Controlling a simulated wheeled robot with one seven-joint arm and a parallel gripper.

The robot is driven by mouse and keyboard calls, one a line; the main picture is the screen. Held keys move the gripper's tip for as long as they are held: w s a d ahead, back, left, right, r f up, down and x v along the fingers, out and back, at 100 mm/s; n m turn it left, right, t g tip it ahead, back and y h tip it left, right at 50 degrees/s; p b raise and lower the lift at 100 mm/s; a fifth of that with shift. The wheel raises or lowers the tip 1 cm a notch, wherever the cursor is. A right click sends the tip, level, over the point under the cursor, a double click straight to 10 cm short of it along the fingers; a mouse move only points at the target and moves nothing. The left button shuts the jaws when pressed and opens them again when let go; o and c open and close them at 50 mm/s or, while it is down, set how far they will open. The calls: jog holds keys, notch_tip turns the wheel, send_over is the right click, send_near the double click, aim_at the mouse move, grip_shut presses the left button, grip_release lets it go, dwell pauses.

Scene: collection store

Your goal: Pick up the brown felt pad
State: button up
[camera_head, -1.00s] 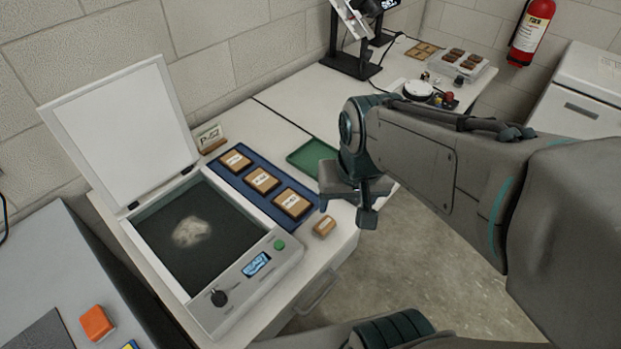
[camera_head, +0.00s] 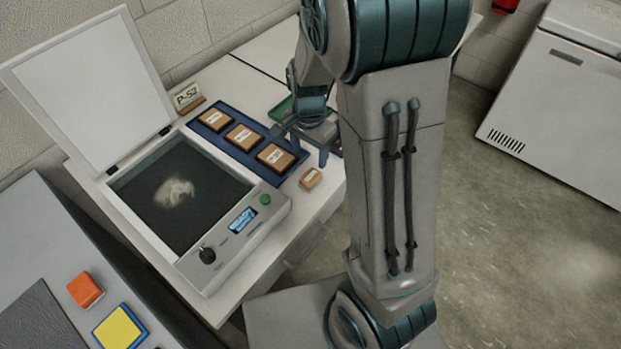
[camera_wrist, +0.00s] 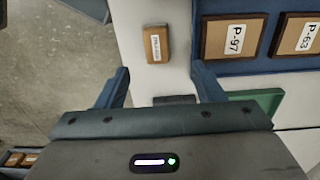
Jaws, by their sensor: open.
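A small brown block (camera_head: 310,178) with a pale label lies on the white bench near its front edge, right of the blue tray. It also shows in the wrist view (camera_wrist: 154,56), just beyond my fingertips. It is the only loose brown piece close by; I cannot tell whether it is felt. My gripper (camera_head: 303,147) is open and empty above the bench, behind the block and at the blue tray's right end. In the wrist view its two fingers (camera_wrist: 161,70) stand wide apart. A dark flat piece (camera_wrist: 175,99) shows between them, partly hidden by my gripper.
The blue tray (camera_head: 221,147) holds labelled brown boxes beside the block. A green tray (camera_wrist: 262,103) lies close to my gripper. An open-lidded scanner box (camera_head: 187,271) with a pale specimen stands left. Orange (camera_head: 86,290) and yellow (camera_head: 119,328) blocks lie on the grey surface.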

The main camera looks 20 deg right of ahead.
aim_at(311, 176)
notch_tip(311, 176, down, 4)
jog(key=shift+r, duration=0.15)
jog(key=shift+s+d+f, duration=0.1)
jog(key=shift+s+f, duration=0.05)
jog(key=shift+f, duration=1.2)
jog(key=shift+s+d+f, duration=0.1)
jog(key=shift+s+f, duration=0.05)
jog(key=shift+f, duration=1.2)
jog(key=shift+c, duration=0.3)
jog(key=c, duration=1)
